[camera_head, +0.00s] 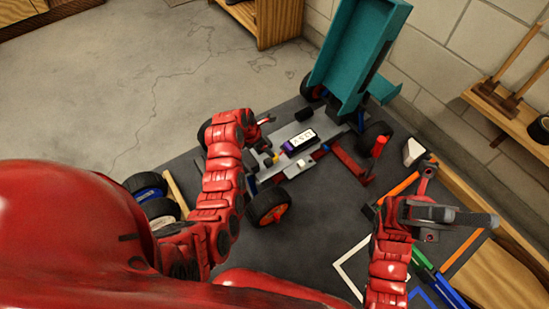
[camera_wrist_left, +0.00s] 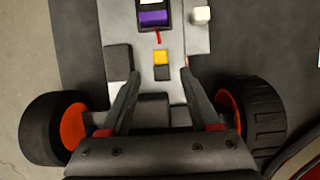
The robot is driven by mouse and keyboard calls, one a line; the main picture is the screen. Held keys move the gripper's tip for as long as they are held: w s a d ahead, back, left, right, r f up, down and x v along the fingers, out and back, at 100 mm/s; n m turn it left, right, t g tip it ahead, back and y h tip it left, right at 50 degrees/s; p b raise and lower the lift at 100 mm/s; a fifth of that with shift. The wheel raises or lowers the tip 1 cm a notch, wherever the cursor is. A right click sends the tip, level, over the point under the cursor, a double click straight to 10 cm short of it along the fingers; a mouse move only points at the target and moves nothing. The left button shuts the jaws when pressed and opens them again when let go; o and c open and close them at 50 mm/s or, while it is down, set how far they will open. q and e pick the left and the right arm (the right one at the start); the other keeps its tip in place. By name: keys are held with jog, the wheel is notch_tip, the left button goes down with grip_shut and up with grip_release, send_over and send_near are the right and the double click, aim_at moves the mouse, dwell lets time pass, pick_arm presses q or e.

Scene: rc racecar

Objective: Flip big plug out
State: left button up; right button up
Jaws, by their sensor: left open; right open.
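The racecar chassis (camera_head: 305,165) sits on the dark table with its grey deck exposed. A battery with a white label and purple end (camera_head: 298,142) lies in the deck; its purple end also shows at the top of the left wrist view (camera_wrist_left: 155,18). A small yellow plug (camera_wrist_left: 161,58) sits below it, with a short red wire between them. I cannot tell if this is the big plug. My left gripper (camera_wrist_left: 161,76) is open and empty over the chassis, its fingers on either side of the yellow plug's column. My right gripper (camera_head: 490,220) is open, away from the car at right.
The teal body shell (camera_head: 345,60) stands tilted up behind the chassis. Black wheels with orange hubs (camera_wrist_left: 262,112) flank the left gripper. Colored strips (camera_head: 440,275) lie at lower right. A wooden shelf (camera_head: 515,110) is on the wall.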

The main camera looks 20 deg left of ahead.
aim_at(275, 158)
pick_arm(q)
jog(key=b+x, duration=0.1)
jog(key=x, duration=0.1)
jog(key=shift+f, duration=0.3)
jog(key=b+x, duration=0.1)
jog(key=x, duration=0.1)
jog(key=shift+d+f+b, duration=0.1)
jog(key=shift+f+b, duration=0.15)
jog(key=shift+b, duration=0.05)
pick_arm(e)
jog(key=s+d+r+n+t+h, duration=0.3)
jog(key=s+d+n+t+h, duration=0.4)
jog(key=s+n+t+h, duration=0.4)
pick_arm(q)
jog(key=shift+b+x, duration=0.7)
jog(key=shift+x, duration=0.45)
jog(key=shift+b+x, duration=0.65)
jog(key=shift+x, duration=0.55)
pick_arm(e)
jog(key=s+d+f+t+h, duration=0.1)
jog(key=s+d+f+t, duration=0.2)
jog(key=d+f+t, duration=0.3)
jog(key=shift+s+n+t+h, duration=0.3)
jog(key=shift+s, duration=0.1)
pick_arm(q)
jog(key=shift+w+r, duration=0.1)
jog(key=shift+w, duration=0.1)
grip_shut()
pick_arm(e)
jog(key=shift+r, duration=0.1)
